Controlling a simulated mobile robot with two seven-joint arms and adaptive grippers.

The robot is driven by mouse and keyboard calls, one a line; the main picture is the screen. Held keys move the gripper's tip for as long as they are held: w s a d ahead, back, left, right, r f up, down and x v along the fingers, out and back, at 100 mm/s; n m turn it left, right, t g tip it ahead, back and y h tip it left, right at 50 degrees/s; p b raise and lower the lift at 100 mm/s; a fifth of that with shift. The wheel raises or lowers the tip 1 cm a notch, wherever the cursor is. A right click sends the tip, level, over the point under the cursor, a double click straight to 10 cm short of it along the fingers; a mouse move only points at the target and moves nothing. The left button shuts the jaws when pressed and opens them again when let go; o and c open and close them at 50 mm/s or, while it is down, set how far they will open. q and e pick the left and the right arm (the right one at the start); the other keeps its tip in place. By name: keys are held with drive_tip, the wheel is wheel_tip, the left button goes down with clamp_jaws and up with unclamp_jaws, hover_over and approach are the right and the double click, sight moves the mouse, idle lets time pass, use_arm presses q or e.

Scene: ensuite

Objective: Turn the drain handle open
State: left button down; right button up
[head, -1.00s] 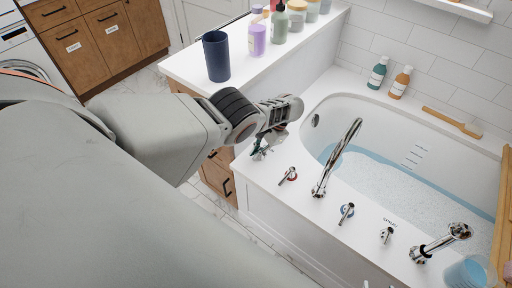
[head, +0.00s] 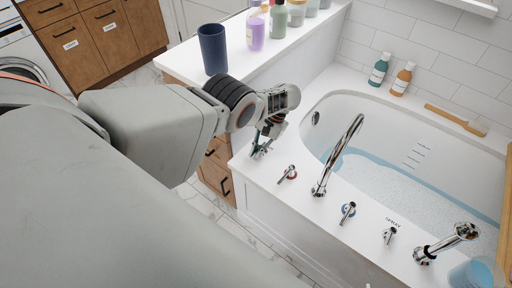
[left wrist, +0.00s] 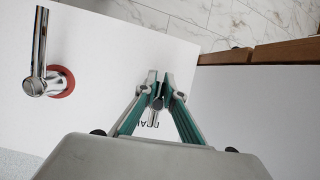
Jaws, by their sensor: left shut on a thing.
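The drain handle is a small chrome lever on the white tub deck, at the deck's near left corner in the head view. In the left wrist view the chrome drain handle (left wrist: 153,119) shows between the green-sided fingers, beside partly covered lettering. My left gripper (left wrist: 159,78) is shut on it, with a finger on each side. In the head view my left gripper (head: 262,142) reaches down to the deck and mostly hides the handle. My right gripper is not in view.
A red-ringed tap handle (head: 288,173) stands close to the right of the drain handle, then the chrome spout (head: 335,160) and a blue-ringed handle (head: 347,211). The bathtub (head: 400,125) holds water. A dark cup (head: 213,50) stands on the counter behind my left gripper.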

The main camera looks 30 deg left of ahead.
use_arm(q)
drive_tip(key=c, duration=2.1)
unclamp_jaws()
drive_tip(key=shift+c, duration=0.2)
